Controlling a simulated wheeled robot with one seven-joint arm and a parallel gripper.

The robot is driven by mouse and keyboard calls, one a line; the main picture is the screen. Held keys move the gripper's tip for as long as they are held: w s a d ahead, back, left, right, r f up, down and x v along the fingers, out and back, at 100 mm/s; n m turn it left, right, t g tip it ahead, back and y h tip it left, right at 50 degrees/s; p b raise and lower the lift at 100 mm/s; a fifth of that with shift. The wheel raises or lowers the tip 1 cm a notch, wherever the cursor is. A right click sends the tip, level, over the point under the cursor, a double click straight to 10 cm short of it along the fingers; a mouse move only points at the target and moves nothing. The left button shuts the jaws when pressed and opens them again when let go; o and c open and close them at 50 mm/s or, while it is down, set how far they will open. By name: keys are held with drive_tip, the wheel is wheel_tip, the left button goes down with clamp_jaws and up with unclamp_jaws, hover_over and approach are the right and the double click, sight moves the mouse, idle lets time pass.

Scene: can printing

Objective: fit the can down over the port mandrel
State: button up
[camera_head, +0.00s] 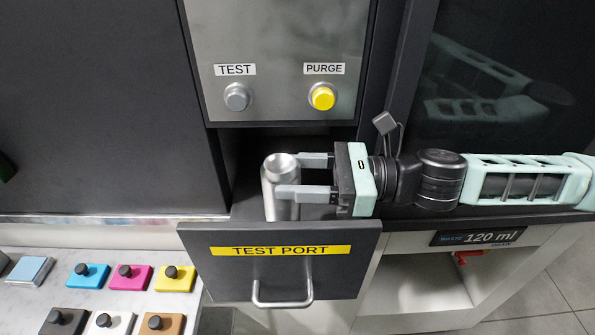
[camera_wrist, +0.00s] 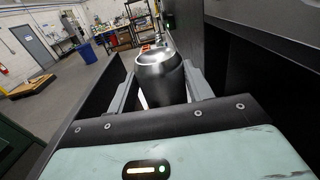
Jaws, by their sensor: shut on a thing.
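A plain silver can (camera_head: 281,190) stands upright behind the front panel of the test port drawer (camera_head: 206,257). My gripper (camera_head: 297,176) comes in from the right, and its two fingers are shut on the can's sides. The can also shows in the wrist view (camera_wrist: 160,80), between the gripper's fingers (camera_wrist: 162,86). The can's lower end is hidden behind the drawer front. The port mandrel is not visible, so I cannot tell whether the can is around it or above it.
The drawer front carries a handle (camera_head: 283,300). Above are a grey TEST button (camera_head: 237,97) and a yellow PURGE button (camera_head: 322,97). Several coloured blocks with black knobs, one magenta (camera_head: 129,278), sit on the left counter. A waste display (camera_head: 487,238) is at right.

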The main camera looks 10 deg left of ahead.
drive_tip(key=shift+f+b, duration=1.2)
drive_tip(key=shift+f, duration=1.15)
drive_tip(key=o, duration=1)
drive_tip(key=w+d+b, duration=0.1)
drive_tip(key=d, duration=0.4)
drive_tip(key=w+d+b, duration=0.1)
drive_tip(key=d+b, duration=0.1)
drive_tip(key=d, duration=0.4)
drive_tip(key=w+d+b, duration=0.1)
drive_tip(key=d+b, duration=0.1)
drive_tip(key=d, duration=0.4)
drive_tip(key=shift+w+d, duration=0.1)
